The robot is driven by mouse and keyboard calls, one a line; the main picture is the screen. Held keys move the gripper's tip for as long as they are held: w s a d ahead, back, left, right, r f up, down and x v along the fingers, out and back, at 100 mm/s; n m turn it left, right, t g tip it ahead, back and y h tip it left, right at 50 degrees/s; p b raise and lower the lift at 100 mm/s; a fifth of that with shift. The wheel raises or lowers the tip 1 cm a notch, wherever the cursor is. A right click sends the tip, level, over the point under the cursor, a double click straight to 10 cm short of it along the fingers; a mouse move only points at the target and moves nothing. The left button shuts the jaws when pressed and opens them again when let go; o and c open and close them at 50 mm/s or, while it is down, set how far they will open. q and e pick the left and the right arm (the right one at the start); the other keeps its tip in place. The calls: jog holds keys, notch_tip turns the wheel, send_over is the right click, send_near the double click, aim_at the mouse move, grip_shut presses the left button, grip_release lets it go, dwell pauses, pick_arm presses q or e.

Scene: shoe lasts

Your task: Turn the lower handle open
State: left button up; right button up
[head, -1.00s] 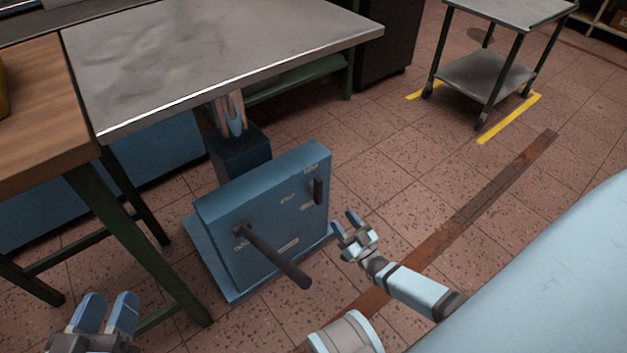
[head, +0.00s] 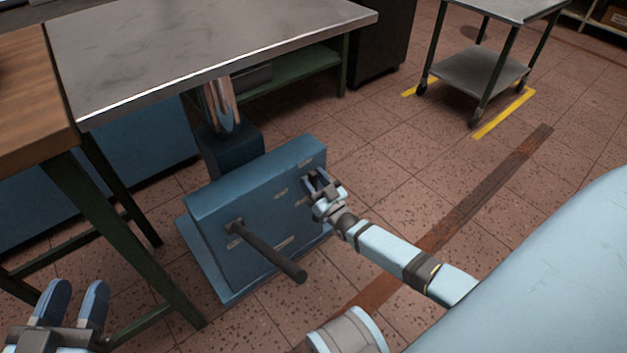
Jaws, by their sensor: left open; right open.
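A blue box-shaped unit (head: 235,205) stands on the floor below the metal tabletop. A short dark handle at the upper right of the same face is now mostly hidden by my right gripper (head: 316,178). The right gripper is open, with its fingers at that short handle; whether they touch it or stand on both sides of it I cannot tell. My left gripper (head: 74,292) is open and empty at the lower left, away from the unit.
A metal-topped table (head: 200,45) overhangs the unit from behind. A wooden bench (head: 30,95) with dark green legs stands at the left, near my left gripper. A wheeled cart (head: 485,70) is at the far right. The tiled floor between is clear.

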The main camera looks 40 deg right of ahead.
jog(key=shift+c, duration=0.5)
grip_shut()
